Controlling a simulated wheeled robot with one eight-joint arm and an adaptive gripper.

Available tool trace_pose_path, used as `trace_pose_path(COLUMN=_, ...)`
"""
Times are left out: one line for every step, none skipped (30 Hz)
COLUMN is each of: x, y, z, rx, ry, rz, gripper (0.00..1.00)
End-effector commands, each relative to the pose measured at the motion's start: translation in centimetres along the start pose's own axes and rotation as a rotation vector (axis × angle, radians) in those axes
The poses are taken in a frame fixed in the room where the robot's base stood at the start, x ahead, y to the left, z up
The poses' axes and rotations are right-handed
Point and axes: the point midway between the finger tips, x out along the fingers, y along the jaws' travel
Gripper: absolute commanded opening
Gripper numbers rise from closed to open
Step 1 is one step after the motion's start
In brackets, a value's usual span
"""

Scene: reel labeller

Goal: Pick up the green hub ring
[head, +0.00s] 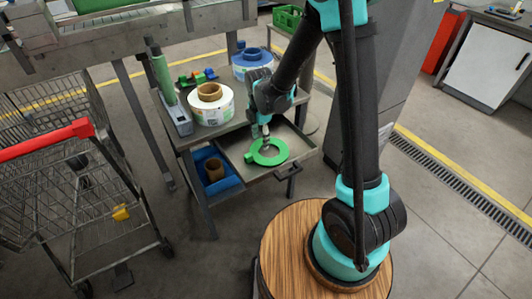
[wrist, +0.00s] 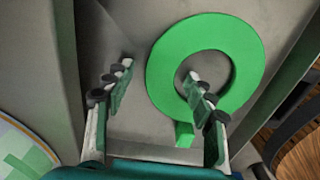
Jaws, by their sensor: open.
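The green hub ring (head: 282,154) lies flat in an open grey drawer (head: 236,148) under the work table. It is a broad flat ring with a round hole and a small tab, seen whole but for finger overlap in the wrist view (wrist: 205,28). My gripper (head: 264,140) points down over the ring. In the wrist view my gripper (wrist: 160,69) is open and empty. Its left finger is over bare drawer floor outside the ring, and its right finger is over the hole and lower band. Whether a fingertip touches the ring I cannot tell.
The drawer's walls and front handle (head: 289,171) are close around the ring. Label reels (head: 211,111) stand on the table above. A blue bin (head: 222,184) with a brown core sits left of the drawer. A wire cart (head: 85,200) stands at left.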

Motion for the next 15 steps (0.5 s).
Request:
trace_pose_path(x=0.00, y=0.00, z=0.00, rx=0.000, ry=0.000, rz=0.000, gripper=0.55)
trace_pose_path(x=0.01, y=0.00, z=0.00, rx=0.000, ry=0.000, rz=0.000, gripper=0.55)
trace_pose_path(x=0.02, y=0.00, z=0.00, rx=0.000, ry=0.000, rz=0.000, gripper=0.55)
trace_pose_path(x=0.04, y=0.00, z=0.00, rx=0.000, ry=0.000, rz=0.000, gripper=0.55)
trace_pose_path(x=0.07, y=0.00, z=0.00, rx=0.000, ry=0.000, rz=0.000, gripper=0.55)
trace_pose_path(x=0.11, y=0.00, z=0.00, rx=0.000, ry=0.000, rz=0.000, gripper=0.55)
trace_pose_path(x=0.14, y=0.01, z=0.00, rx=0.000, ry=0.000, rz=0.000, gripper=0.55)
trace_pose_path(x=0.18, y=0.01, z=0.00, rx=0.000, ry=0.000, rz=0.000, gripper=0.55)
trace_pose_path(x=0.23, y=0.01, z=0.00, rx=0.000, ry=0.000, rz=0.000, gripper=0.55)
trace_pose_path(x=0.27, y=0.01, z=0.00, rx=0.000, ry=0.000, rz=0.000, gripper=0.55)
trace_pose_path(x=0.31, y=0.00, z=0.00, rx=0.000, ry=0.000, rz=0.000, gripper=0.55)
trace_pose_path(x=0.37, y=0.00, z=0.00, rx=0.000, ry=0.000, rz=0.000, gripper=0.55)
trace_pose_path(x=0.40, y=0.00, z=0.00, rx=0.000, ry=0.000, rz=0.000, gripper=0.55)
trace_pose_path(x=0.43, y=-0.01, z=0.00, rx=0.000, ry=0.000, rz=0.000, gripper=0.55)
trace_pose_path(x=0.46, y=-0.01, z=0.00, rx=0.000, ry=0.000, rz=0.000, gripper=0.55)
